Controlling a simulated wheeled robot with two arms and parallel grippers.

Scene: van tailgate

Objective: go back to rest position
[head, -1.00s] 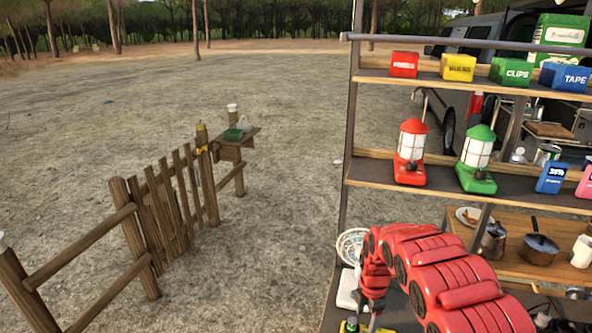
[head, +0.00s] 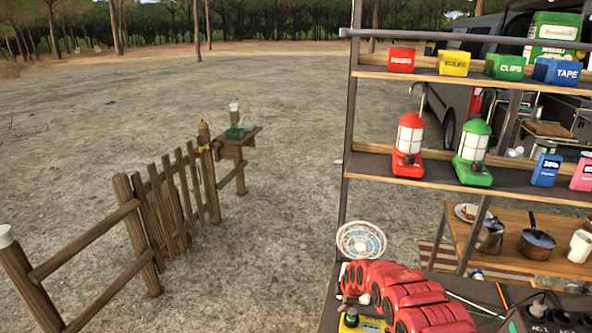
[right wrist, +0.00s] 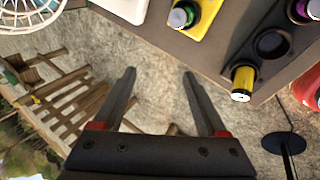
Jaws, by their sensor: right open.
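My right arm (head: 405,300), red and ribbed, is low in the head view in front of the lower shelf. My right gripper (right wrist: 158,74) shows in the right wrist view. Its two dark fingers are apart with nothing between them, over bare gravelly ground beside the shelf edge. In the head view I cannot make out its fingertips. My left gripper is in neither view.
The shelf rack holds a red lantern (head: 408,145), a green lantern (head: 473,152) and several labelled boxes. A white fan (head: 361,240) stands by the lower shelf (right wrist: 225,45). A wooden fence (head: 180,200) is at left. The ground between is open.

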